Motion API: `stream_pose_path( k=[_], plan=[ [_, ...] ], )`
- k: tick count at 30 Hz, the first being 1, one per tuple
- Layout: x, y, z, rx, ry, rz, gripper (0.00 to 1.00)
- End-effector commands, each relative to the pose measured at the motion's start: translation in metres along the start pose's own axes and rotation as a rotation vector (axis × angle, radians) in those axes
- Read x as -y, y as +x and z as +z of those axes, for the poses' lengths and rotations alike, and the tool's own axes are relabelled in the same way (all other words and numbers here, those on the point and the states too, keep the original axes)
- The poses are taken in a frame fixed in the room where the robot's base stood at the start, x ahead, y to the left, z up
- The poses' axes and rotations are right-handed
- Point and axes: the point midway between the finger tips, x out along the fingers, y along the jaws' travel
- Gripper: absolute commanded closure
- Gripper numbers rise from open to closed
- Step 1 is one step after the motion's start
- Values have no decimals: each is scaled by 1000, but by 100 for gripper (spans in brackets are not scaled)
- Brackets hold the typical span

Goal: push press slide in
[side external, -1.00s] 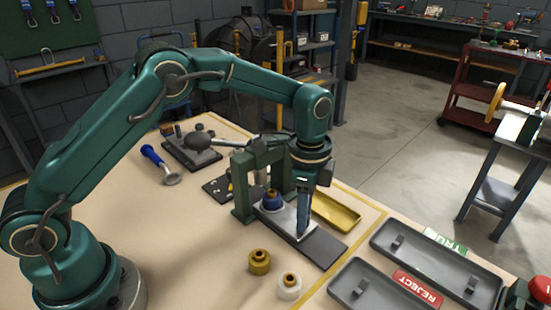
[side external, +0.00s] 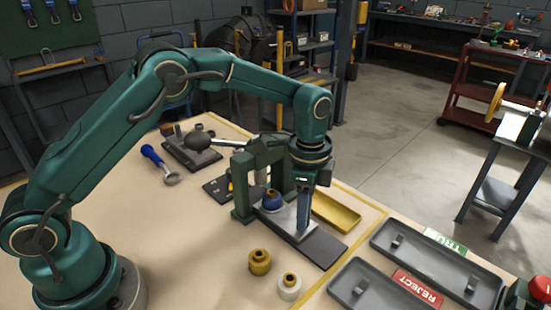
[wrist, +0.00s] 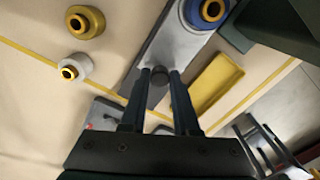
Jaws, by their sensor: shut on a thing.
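The press (side external: 243,185) is a green frame on the bench. Its slide (side external: 286,222) is a light grey plate lying on a dark rail and standing out in front of the frame. A blue casing part (side external: 272,202) with a tan top stands upright on the slide's press end, close to the frame; the wrist view shows it at the top (wrist: 208,10). My gripper (side external: 302,235) points down at the slide's outer end. In the wrist view its fingers (wrist: 159,76) are shut on a small dark knob (wrist: 158,79) on the slide.
A yellow tray (side external: 337,213) lies right beside the rail. A brass-coloured part (side external: 260,262) and a white part (side external: 289,286) stand in front. Grey trays (side external: 345,283) lie at the right by the REJECT label (side external: 417,288). A blue-handled tool (side external: 152,156) lies behind.

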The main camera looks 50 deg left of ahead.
Motion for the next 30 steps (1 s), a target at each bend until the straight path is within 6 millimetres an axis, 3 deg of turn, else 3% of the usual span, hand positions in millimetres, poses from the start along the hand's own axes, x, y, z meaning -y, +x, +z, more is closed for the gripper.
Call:
stream_pose_path(
  k=[10, 18, 27, 28, 30],
  plan=[
    [0, -1, 1, -1, -1, 0, 100],
    [16, -1, 32, -1, -3, 0, 100],
    [19, -1, 35, 4, 0, -4, 100],
    [18, -1, 35, 3, -1, -4, 59],
    [18, -1, 35, 3, -1, -3, 40]
  ],
)
